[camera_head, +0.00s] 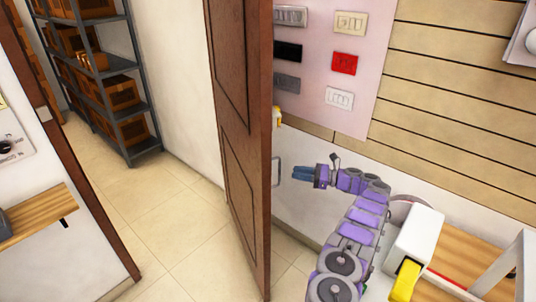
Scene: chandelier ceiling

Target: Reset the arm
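My purple and grey arm reaches up from the bottom right of the head view. It bends to the left, and my gripper (303,173) points left toward the brown door (241,130). The bluish fingers appear close together, but they are too small to tell whether they are open or shut. I see nothing clearly held in them. A door handle (276,171) shows at the door's right edge, a short way left of the fingertips in the picture.
The door stands open beside a doorway with clear tiled floor (175,215). A metal shelf (142,75) with boxes is beyond. At right are a wooden surface (470,257), a white object with a yellow part (405,280), and a panel of switches (340,60).

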